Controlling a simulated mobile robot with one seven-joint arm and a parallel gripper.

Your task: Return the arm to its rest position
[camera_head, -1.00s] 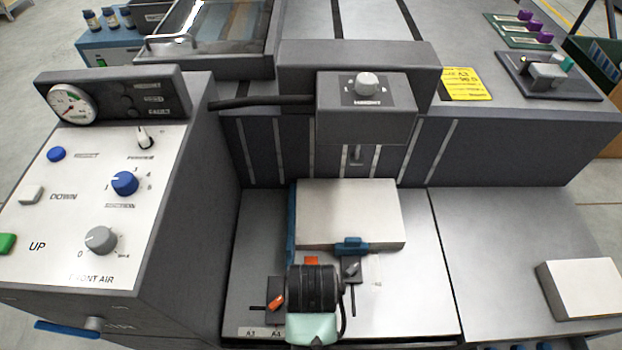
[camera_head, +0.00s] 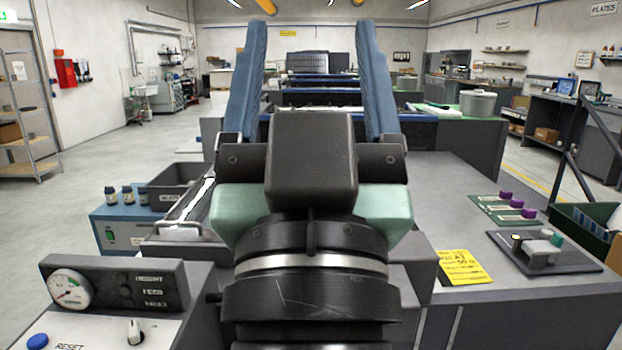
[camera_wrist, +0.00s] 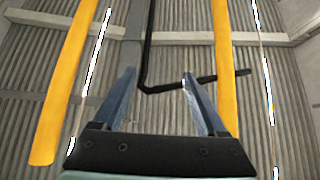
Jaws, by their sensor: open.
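My gripper (camera_head: 318,60) is raised in front of the head camera, in the middle of the picture. Its two blue fingers point up and stand wide apart, with nothing between them. In the wrist view my gripper (camera_wrist: 160,88) is also open and empty, facing the ceiling. My dark wrist and pale green housing hide the middle of the machine behind them.
The control panel with a gauge (camera_head: 70,288) stands at lower left. Bottles (camera_head: 126,195) stand at left. Yellow ceiling beams (camera_wrist: 66,85) show overhead.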

